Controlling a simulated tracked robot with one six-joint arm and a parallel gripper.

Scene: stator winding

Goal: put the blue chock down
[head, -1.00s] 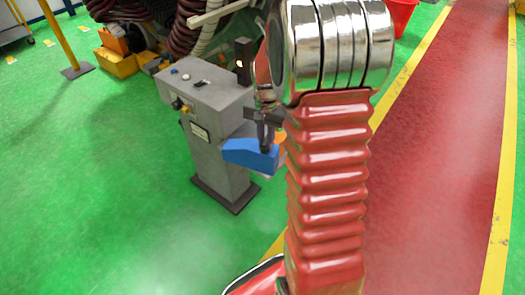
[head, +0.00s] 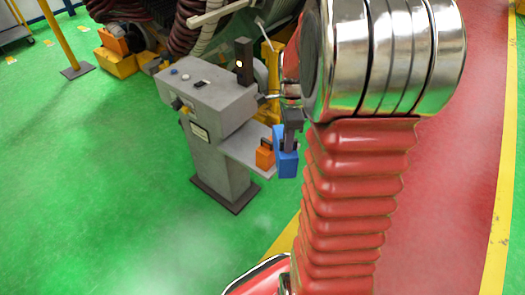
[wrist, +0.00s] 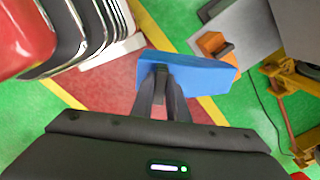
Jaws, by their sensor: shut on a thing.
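The blue chock (head: 288,163) is a wedge-shaped block held in my gripper (head: 292,133), just to the right of the grey console's side shelf in the head view. In the wrist view the chock (wrist: 200,76) sits between the fingertips of my gripper (wrist: 162,78), with red and green floor below it. An orange chock (head: 265,154) stands on the shelf (head: 240,150); it also shows in the wrist view (wrist: 212,44). My arm hides part of the area behind the gripper.
The grey console (head: 208,100) stands left of my gripper on a dark base plate. A yellow frame (wrist: 285,85) stands at the right in the wrist view. The green floor (head: 90,200) at the left is clear.

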